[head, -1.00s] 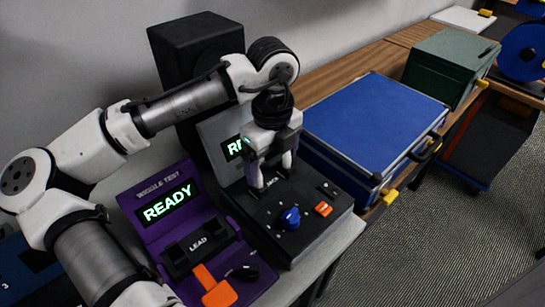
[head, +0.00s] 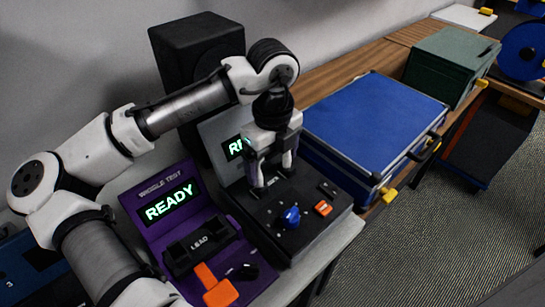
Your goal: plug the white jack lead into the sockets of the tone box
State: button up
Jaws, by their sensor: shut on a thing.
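The tone box is the dark box (head: 262,216) with a blue knob (head: 291,216), an orange switch (head: 323,208) and a lit screen (head: 236,147) on its raised back panel. My gripper (head: 270,187) points down over the back of its top face, with the fingertips at or just above the surface. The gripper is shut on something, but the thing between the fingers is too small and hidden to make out. The white jack lead cannot be told apart from the white fingers, and the sockets are hidden under the gripper.
A purple wiggle-test unit (head: 150,205) reading READY, with a LEAD block (head: 198,246) and orange lever (head: 215,287), stands left of the tone box. A black speaker (head: 185,60) is behind. A blue case (head: 375,120) is close on the right, a green box (head: 452,65) beyond.

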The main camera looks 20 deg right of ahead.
jog(key=shift+f, duration=0.75)
dwell(0.8)
jog(key=shift+s+f, duration=0.15)
dwell(0.6)
jog(key=o, duration=0.8)
jog(key=shift+c, duration=0.2)
notch_tip(320, 180, up, 2)
jog(key=p, duration=0.2)
jog(key=shift+r+p, duration=0.25)
jog(key=shift+p, duration=0.1)
notch_tip(320, 180, up, 6)
jog(key=p, duration=0.5)
jog(key=shift+f, duration=0.2)
jog(key=shift+f, duration=0.1)
